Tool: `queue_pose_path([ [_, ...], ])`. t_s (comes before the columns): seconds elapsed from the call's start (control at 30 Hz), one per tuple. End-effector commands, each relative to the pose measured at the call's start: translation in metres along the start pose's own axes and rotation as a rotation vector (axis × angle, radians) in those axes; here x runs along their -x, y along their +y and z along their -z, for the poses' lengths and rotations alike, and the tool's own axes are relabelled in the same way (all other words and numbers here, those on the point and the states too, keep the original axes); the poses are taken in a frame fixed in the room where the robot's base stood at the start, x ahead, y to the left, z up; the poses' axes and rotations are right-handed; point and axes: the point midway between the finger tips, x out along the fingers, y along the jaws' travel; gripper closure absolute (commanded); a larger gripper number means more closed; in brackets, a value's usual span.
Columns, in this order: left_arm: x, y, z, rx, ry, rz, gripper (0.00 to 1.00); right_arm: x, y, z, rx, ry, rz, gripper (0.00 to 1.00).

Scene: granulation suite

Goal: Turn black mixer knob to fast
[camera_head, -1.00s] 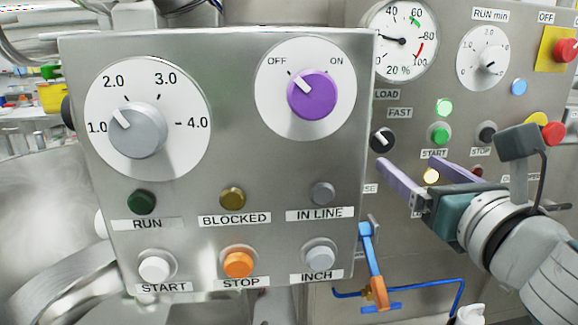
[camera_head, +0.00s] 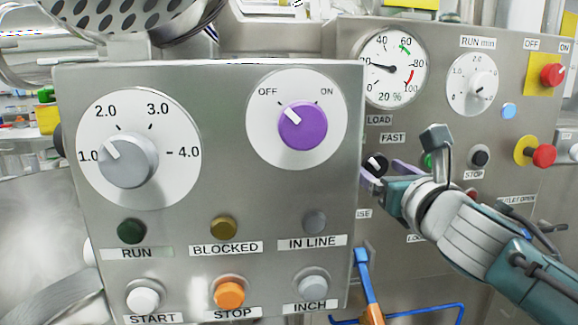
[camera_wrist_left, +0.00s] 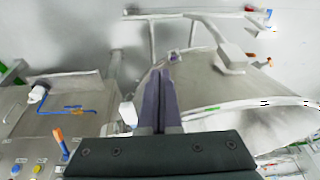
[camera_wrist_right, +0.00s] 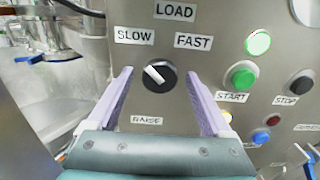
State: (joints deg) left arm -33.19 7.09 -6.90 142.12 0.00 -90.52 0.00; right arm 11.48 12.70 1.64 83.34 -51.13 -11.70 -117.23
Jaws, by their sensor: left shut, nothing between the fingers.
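The black mixer knob (camera_wrist_right: 160,76) is on the rear steel panel, below the SLOW label (camera_wrist_right: 134,35) and FAST label (camera_wrist_right: 193,41). Its white pointer line tilts up-left, toward SLOW. In the head view the knob (camera_head: 377,164) is partly hidden at the front panel's edge. My right gripper (camera_wrist_right: 166,84) is open, with its purple fingers on either side of the knob; I cannot tell whether they touch it. It also shows in the head view (camera_head: 385,170). My left gripper (camera_wrist_left: 160,76) is shut and empty, away from the knob, seen only in the left wrist view.
The front panel (camera_head: 225,185) with its purple knob (camera_head: 303,125) and grey dial (camera_head: 128,160) stands left of my right gripper. A green START button (camera_wrist_right: 242,77) is right of the black knob. A blue valve handle (camera_head: 362,270) is below.

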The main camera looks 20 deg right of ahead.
Motion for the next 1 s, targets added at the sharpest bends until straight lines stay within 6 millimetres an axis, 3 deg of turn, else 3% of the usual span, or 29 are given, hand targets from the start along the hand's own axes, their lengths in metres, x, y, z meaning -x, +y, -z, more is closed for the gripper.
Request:
queue_pose_path([
  [0.07, 0.0000, -0.0005, -0.0002, -0.001, 0.000, 0.001, 1.00, 0.0002, 0.0001, 0.0001, 0.000, 0.000, 0.000, 0.26],
  [0.7, -0.0001, 0.0003, -0.0002, 0.002, -0.001, -0.001, 1.00, 0.0004, 0.0001, 0.0001, 0.000, 0.000, 0.000, 0.98],
  [1.0, -0.0004, 0.0021, 0.0000, 0.009, 0.000, -0.006, 1.00, 0.0004, 0.0001, 0.0001, -0.026, 0.000, 0.000, 1.00],
])
